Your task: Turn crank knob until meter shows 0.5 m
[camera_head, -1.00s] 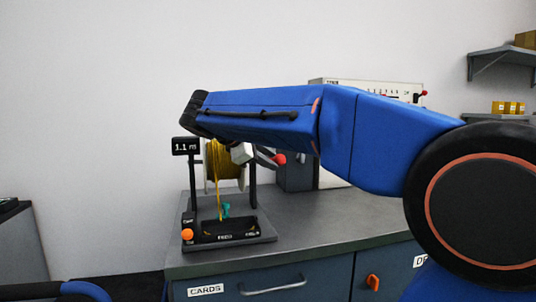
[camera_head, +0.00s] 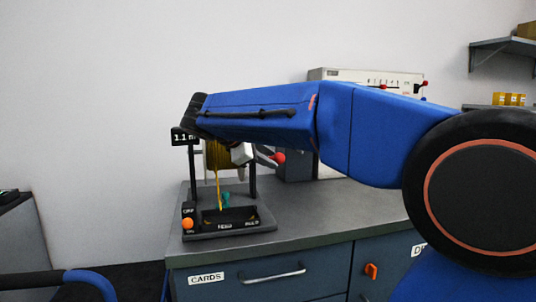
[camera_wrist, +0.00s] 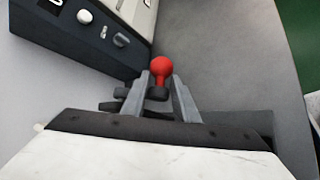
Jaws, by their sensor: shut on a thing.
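A yellow-wire spool (camera_head: 217,157) stands in a dark feeder frame (camera_head: 253,182) on the grey bench. The meter (camera_head: 185,137) at the frame's top left reads 1.1, its right edge hidden by my arm. The red ball knob (camera_head: 279,158) shows right of the spool; its crank is mostly hidden. In the wrist view, the red knob (camera_wrist: 161,68) sits between the fingertips of my gripper (camera_wrist: 162,86), which is shut on it. My gripper (camera_head: 265,157) is also partly visible in the head view.
The feeder base (camera_head: 236,229) has an orange button (camera_head: 188,224) at its front left. A white instrument (camera_head: 350,76) with red-tipped levers stands behind my arm. The bench top (camera_head: 320,215) right of the feeder is clear. A wall shelf (camera_head: 504,48) is at upper right.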

